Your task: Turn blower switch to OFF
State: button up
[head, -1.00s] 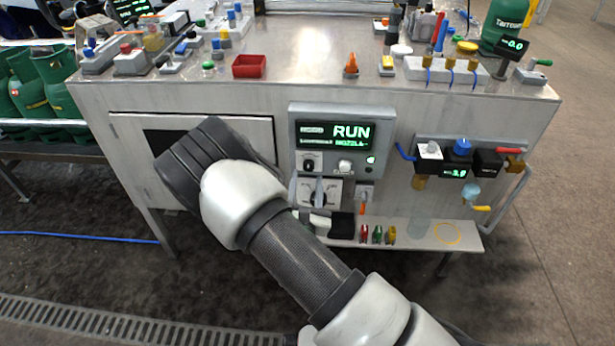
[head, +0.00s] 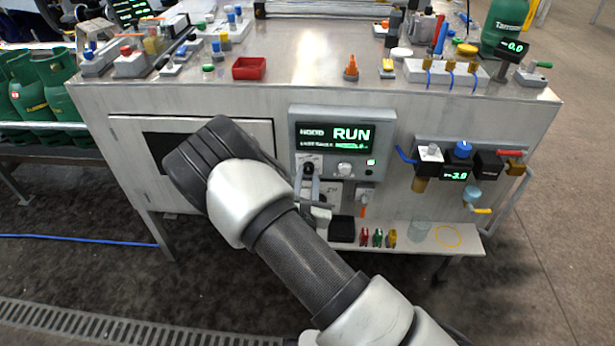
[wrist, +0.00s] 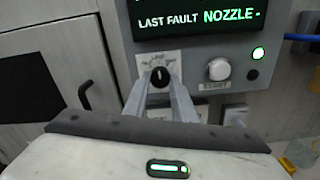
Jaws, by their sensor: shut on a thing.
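A grey control panel (head: 382,145) is on the front of the white bench, with a dark display reading RUN. Below the display, a small black rotary knob (wrist: 160,77) sits on a pale marked plate; its lettering is too small to read. The knob also shows in the head view (head: 308,168). My gripper (wrist: 160,84) reaches it from the front, with one grey finger on each side, shut on the knob. In the head view my gripper (head: 308,174) partly covers a larger dial plate below. The wrist display (wrist: 200,18) reads LAST FAULT NOZZLE.
A white push button (wrist: 219,69) and a lit green lamp (wrist: 258,53) are right of the knob. A shelf (head: 408,240) below holds small coloured clips. Valves and gauges (head: 460,160) are on the right. A cabinet door with a handle (wrist: 84,95) is on the left.

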jog(key=shift+n+p, duration=0.3)
jog(key=n+p, duration=0.3)
jog(key=n, duration=0.1)
jog(key=shift+r, duration=0.1)
jog(key=shift+d+n+p, duration=0.1)
jog(key=shift+n+p, duration=1.2)
jog(key=shift+n, duration=0.8)
jog(key=o, duration=1)
jog(key=shift+o, duration=0.2)
jog(key=shift+s, duration=0.1)
jog(key=s+p, duration=0.2)
jog(key=s, duration=1.5)
jog(key=shift+s+a, duration=0.15)
jog(key=shift+a, duration=0.15)
